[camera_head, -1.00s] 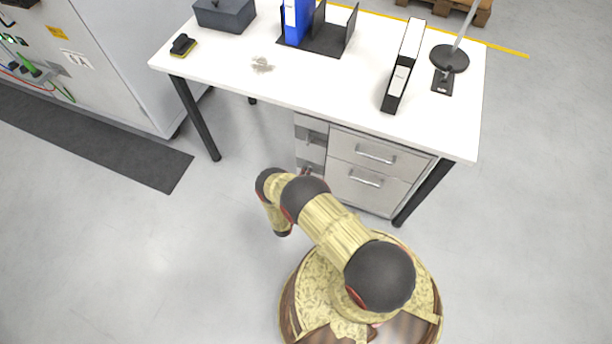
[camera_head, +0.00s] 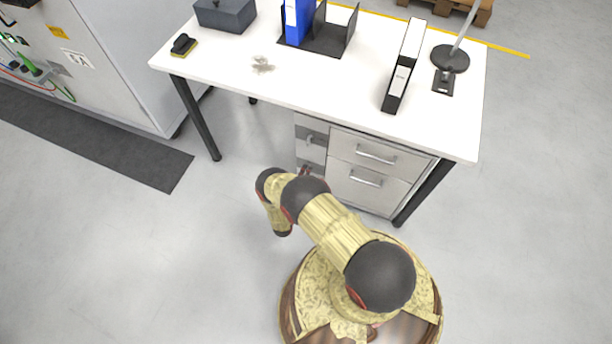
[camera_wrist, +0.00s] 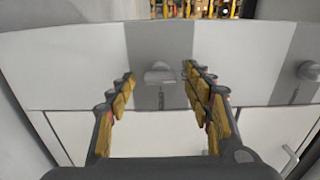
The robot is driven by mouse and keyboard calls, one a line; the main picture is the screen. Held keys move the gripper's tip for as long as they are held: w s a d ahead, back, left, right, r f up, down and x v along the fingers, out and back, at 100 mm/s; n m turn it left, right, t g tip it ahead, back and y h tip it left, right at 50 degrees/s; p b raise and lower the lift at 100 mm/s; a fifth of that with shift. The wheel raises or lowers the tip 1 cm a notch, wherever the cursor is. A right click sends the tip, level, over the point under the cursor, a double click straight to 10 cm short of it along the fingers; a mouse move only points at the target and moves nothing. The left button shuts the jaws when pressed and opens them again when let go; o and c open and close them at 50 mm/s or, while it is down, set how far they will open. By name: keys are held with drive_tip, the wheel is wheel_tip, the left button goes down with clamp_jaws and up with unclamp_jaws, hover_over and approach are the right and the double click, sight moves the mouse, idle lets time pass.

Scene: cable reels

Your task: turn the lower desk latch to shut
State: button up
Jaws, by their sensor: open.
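The lower desk latch (camera_wrist: 158,75) is a small grey knob on a darker grey strip of the panel. In the wrist view it shows between the two fingertips of my gripper (camera_wrist: 160,72). The fingers are open, one on each side of the latch; I cannot tell whether either touches it. The upper desk latch (camera_wrist: 308,71) is at the right of the wrist view, clear of the fingers. In the head view the upper latch (camera_head: 310,139) shows on the desk's narrow column, while my gripper (camera_head: 305,171) largely hides the lower one.
The white desk (camera_head: 270,85) overhangs the column. Beside the latches are two drawers with bar handles, the upper drawer (camera_head: 375,158) and lower drawer (camera_head: 366,182). A black desk leg (camera_head: 195,120) stands to the left. The floor left of my arm is clear.

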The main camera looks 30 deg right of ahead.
drive_tip(key=v, duration=1.2)
idle(0.6)
